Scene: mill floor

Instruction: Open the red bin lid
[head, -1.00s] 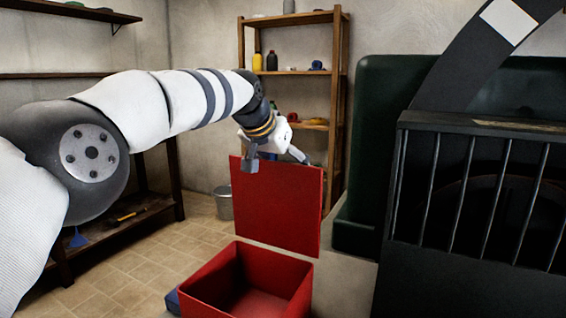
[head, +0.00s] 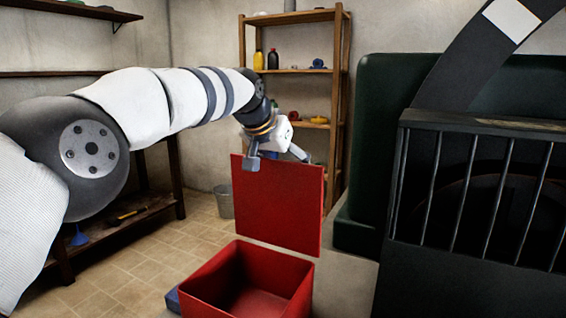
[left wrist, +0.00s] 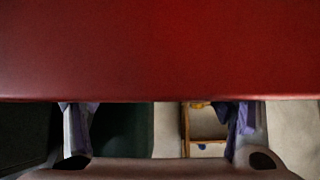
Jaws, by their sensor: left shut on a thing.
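The red bin (head: 247,292) stands on the floor at the bottom centre of the head view, and its inside shows from above. Its flat red lid (head: 277,207) stands up nearly vertical at the back of the opening. My left gripper (head: 276,157) is at the lid's top edge and is shut on the lid, with its fingers far apart along that edge. In the left wrist view the lid (left wrist: 160,50) fills the upper half, and the fingers show below its edge on either side. My right gripper is out of view.
A dark machine with a barred guard (head: 470,190) stands close on the right. A wooden shelf (head: 297,71) with bottles is at the back. A grey bucket (head: 223,203) stands behind the bin. A low bench (head: 135,215) is at the left, with tiled floor between.

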